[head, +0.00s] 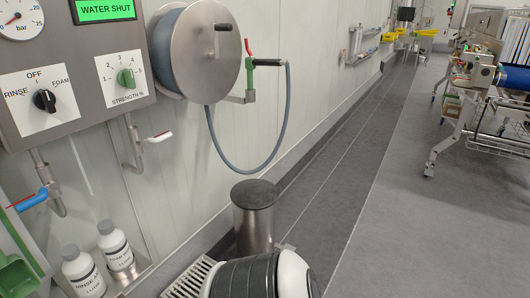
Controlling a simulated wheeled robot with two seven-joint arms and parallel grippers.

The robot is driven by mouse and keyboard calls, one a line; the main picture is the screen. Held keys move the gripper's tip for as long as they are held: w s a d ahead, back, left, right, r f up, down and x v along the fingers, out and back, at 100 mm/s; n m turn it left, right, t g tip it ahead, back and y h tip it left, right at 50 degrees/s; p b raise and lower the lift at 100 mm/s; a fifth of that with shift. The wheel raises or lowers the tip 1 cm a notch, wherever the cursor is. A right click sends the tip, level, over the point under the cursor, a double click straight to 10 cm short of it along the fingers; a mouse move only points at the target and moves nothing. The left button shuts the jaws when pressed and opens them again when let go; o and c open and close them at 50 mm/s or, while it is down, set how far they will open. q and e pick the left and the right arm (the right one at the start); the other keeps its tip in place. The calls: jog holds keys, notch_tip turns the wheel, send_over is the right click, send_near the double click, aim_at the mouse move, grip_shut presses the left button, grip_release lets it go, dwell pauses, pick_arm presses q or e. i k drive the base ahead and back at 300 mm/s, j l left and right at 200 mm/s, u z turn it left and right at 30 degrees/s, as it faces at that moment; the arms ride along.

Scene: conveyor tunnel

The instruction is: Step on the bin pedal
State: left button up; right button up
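The bin (256,220) is a steel cylinder with a flat dark lid (254,194), standing on the floor near the wall. Its lid looks shut. The lower front of the bin is hidden behind a rounded white and black ribbed part at the bottom edge. Neither of my grippers is in view.
A floor grate (190,284) lies left of the bin. A hose reel (205,50) with a hanging hose (250,170) is on the wall above. Two bottles (83,272) stand at lower left. A wheeled cart (490,140) stands at right; the floor between is clear.

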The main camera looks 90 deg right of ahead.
aim_at(287, 246)
jog(key=z, duration=1)
jog(key=k+l+z, duration=0.1)
jog(key=z, duration=0.85)
jog(key=l+z, duration=0.1)
jog(key=z, duration=0.9)
jog(key=i+l+z, duration=0.1)
jog(key=i, duration=0.4)
